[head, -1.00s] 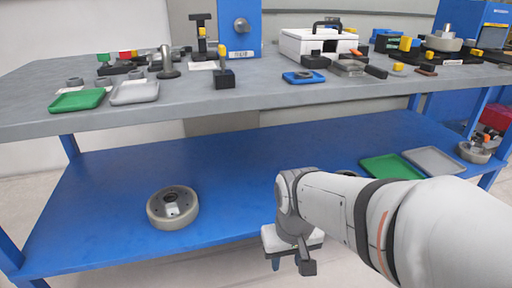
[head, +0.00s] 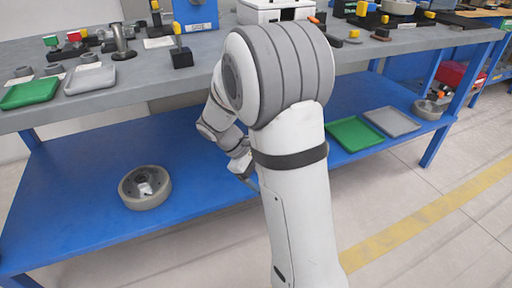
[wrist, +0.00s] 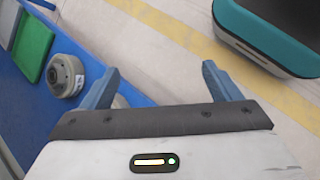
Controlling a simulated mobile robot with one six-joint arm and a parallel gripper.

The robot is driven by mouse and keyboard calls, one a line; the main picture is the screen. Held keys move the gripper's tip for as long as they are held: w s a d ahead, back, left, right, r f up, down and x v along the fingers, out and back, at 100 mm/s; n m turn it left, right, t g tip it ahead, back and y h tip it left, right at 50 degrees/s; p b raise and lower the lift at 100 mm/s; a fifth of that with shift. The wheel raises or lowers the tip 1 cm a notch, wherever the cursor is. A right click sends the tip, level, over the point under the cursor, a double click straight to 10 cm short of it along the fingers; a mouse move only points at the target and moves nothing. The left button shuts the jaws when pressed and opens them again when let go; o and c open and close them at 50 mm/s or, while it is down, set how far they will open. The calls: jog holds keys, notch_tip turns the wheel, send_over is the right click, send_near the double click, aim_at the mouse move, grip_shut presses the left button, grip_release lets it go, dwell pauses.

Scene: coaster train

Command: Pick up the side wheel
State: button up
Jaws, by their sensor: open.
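A round grey wheel (head: 145,187) with a recessed hub lies flat on the left part of the blue lower shelf. In the wrist view, a grey wheel (wrist: 65,76) lies beside the green tray, left of my gripper; the arm hides that spot in the head view. A third wheel-like part (head: 428,109) sits at the shelf's right end. I cannot tell which is the side wheel. My gripper (wrist: 160,72) is open, with nothing between its blue fingers, and is apart from the wheels. In the head view, my arm largely hides it.
The blue lower shelf (head: 80,200) also holds a green tray (head: 354,134) and a grey tray (head: 392,121) at right. The grey worktop (head: 150,68) above carries trays and several small parts. Open floor (head: 440,185) lies in front of the right side.

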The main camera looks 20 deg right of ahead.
jog(key=w+f+n+t+h+p, duration=0.1)
jog(key=w+f+n+h, duration=0.2)
jog(key=w, duration=0.3)
jog(key=w+d+f+n+t+h+p, duration=0.1)
jog(key=w+f+n+h+p, duration=0.1)
jog(key=w+f+n+h, duration=0.2)
jog(key=w+d+f+n+t+h+p, duration=0.1)
jog(key=w+f+n+h, duration=0.3)
jog(key=w, duration=0.6)
jog(key=shift+d+f+t+p, duration=0.2)
jog(key=shift+f+t+p, duration=0.25)
jog(key=shift+f, duration=0.85)
jog(key=shift+d+f, duration=0.15)
jog(key=shift+d, duration=0.7)
jog(key=d+b, duration=0.2)
jog(key=d, duration=0.4)
jog(key=shift+w, duration=0.2)
jog(key=shift+c, duration=0.3)
grip_shut()
jog(key=shift+r, duration=0.3)
